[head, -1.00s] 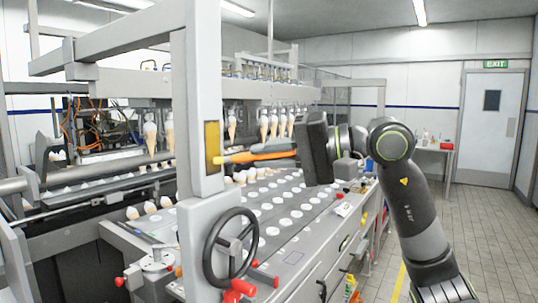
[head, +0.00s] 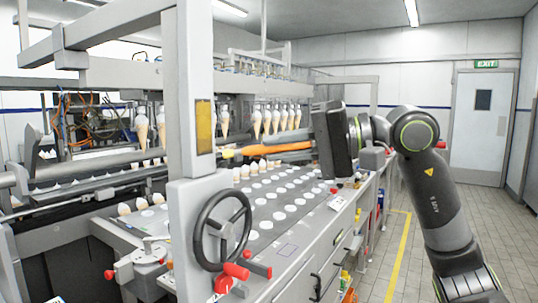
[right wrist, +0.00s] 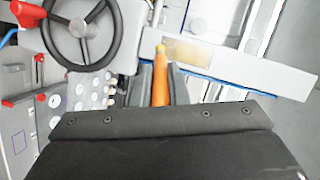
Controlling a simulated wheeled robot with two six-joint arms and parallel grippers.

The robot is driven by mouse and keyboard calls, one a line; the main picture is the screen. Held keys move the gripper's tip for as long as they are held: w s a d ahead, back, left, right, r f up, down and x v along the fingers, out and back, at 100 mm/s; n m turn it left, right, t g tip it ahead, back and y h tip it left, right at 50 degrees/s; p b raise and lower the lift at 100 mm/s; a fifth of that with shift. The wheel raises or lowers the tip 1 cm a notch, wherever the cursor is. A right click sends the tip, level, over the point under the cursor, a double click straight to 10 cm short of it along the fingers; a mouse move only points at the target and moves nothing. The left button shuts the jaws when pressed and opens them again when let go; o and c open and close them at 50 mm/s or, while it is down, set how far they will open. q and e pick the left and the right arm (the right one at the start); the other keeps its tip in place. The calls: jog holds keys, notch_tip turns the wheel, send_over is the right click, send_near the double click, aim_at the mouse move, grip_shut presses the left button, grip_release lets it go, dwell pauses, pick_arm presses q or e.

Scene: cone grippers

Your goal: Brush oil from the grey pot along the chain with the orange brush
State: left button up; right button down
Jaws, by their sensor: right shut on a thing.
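My right gripper (head: 268,147) comes in from the right and is shut on the orange brush (head: 290,147). The brush points left, roughly level, its yellowish tip just right of the grey machine column. In the right wrist view the orange brush (right wrist: 160,82) lies between the two dark fingers of my right gripper (right wrist: 160,80), its tip ahead of them. I cannot make out the grey pot or the chain in either view. My left gripper is not in view.
The machine column with a handwheel (head: 222,230) stands close to the brush tip. Several hanging cones (head: 276,122) are behind the brush. A conveyor deck (head: 300,222) with white discs lies below. Clear floor (head: 400,225) is at the right.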

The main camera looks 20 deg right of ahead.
jog(key=shift+s+d+b, duration=0.3)
jog(key=shift+s+d, duration=0.15)
jog(key=shift+s, duration=0.15)
jog(key=shift+s+d, duration=0.1)
jog(key=shift+s, duration=0.05)
jog(key=shift+s+d+b, duration=0.95)
jog(key=shift+s+b, duration=0.1)
jog(key=shift+s, duration=0.1)
dwell(0.7)
